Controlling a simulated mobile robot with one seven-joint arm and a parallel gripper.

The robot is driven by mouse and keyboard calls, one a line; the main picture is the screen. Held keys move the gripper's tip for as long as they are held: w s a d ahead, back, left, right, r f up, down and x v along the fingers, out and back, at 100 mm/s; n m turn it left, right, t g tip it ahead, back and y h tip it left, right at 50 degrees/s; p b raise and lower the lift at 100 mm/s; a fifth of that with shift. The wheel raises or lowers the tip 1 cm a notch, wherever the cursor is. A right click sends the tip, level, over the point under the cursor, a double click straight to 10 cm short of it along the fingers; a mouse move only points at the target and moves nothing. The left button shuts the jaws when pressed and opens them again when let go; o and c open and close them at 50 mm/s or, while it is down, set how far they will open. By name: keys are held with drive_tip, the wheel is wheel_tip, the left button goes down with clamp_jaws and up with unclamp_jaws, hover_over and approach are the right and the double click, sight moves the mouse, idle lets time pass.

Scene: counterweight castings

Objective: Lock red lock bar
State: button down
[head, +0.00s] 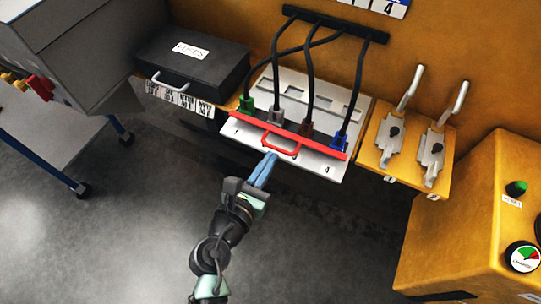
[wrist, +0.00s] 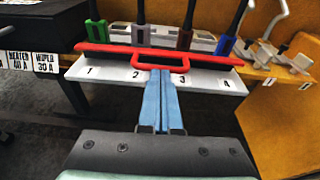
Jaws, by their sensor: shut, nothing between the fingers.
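The red lock bar (head: 300,139) lies across the front of a white socket panel (head: 318,163), below a row of green, grey, brown and blue plugs. Its red handle loop (head: 281,146) sticks out toward me from the middle. In the wrist view the bar (wrist: 110,47) spans the panel above the numbers 1 to 4, with its handle (wrist: 160,66) between 2 and 3. My gripper (head: 268,160), with blue fingers, is shut and empty. Its fingertips (wrist: 160,72) are at the handle's near edge; I cannot tell whether they touch it.
A black fuse case (head: 190,62) stands left of the panel. Two lever switches (head: 433,150) stand on a yellow plate at the right. A yellow cabinet (head: 470,225) with a green button and a gauge is at the lower right. Black cables rise from the plugs. Floor in front is clear.

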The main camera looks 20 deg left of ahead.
drive_tip(key=shift+w+f, duration=0.15)
drive_tip(key=shift+w, duration=0.45)
